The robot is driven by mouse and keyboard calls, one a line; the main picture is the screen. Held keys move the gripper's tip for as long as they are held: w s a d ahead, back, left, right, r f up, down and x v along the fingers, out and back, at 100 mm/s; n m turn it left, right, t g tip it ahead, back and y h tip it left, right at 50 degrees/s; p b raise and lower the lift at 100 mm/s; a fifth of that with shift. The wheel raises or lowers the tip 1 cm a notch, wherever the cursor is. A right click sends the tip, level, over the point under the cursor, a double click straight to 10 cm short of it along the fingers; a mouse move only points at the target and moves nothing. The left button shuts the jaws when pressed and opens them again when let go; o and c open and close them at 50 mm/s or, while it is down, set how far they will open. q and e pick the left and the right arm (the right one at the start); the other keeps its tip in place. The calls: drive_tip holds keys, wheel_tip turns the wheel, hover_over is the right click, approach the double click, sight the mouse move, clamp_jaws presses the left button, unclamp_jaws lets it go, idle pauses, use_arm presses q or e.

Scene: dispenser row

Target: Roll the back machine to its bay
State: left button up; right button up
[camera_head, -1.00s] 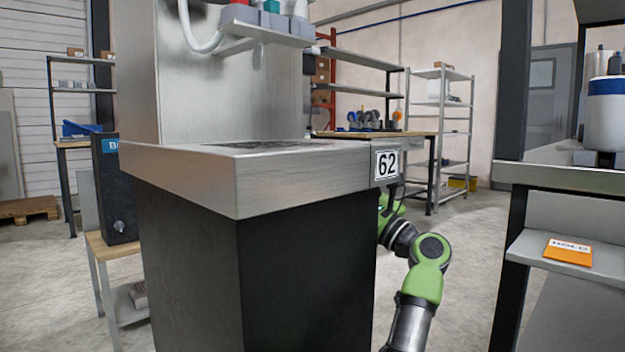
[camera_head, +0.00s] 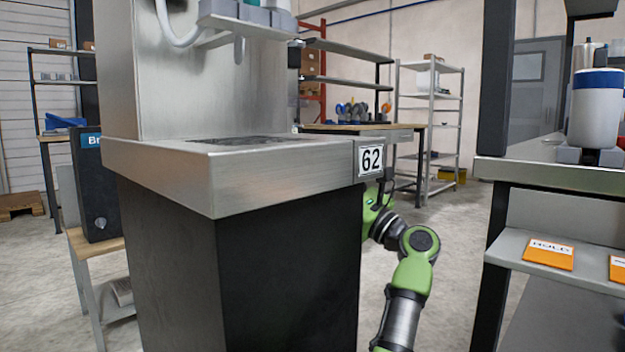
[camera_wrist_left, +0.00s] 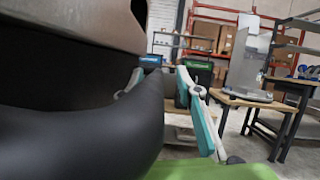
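A steel machine (camera_head: 215,172) on a dark cabinet (camera_head: 287,275) fills the middle of the head view. My left arm does not show in the head view. In the left wrist view, my left gripper (camera_wrist_left: 160,76) has its teal-and-grey fingers apart, with no object clearly between them. A large dark curved shape blocks the left of that view.
A counter (camera_head: 560,175) with a white-and-blue container (camera_head: 597,108) stands close on the right, over a shelf with orange cards (camera_head: 549,253). A small wooden-topped stand (camera_head: 95,240) is at left. Floor shows between machine and counter. Racks and a workbench (camera_head: 345,128) stand behind.

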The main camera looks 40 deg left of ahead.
use_arm(q)
drive_tip(key=v, duration=1.2)
drive_tip(key=shift+s+f, duration=0.1)
drive_tip(key=shift+s, duration=0.05)
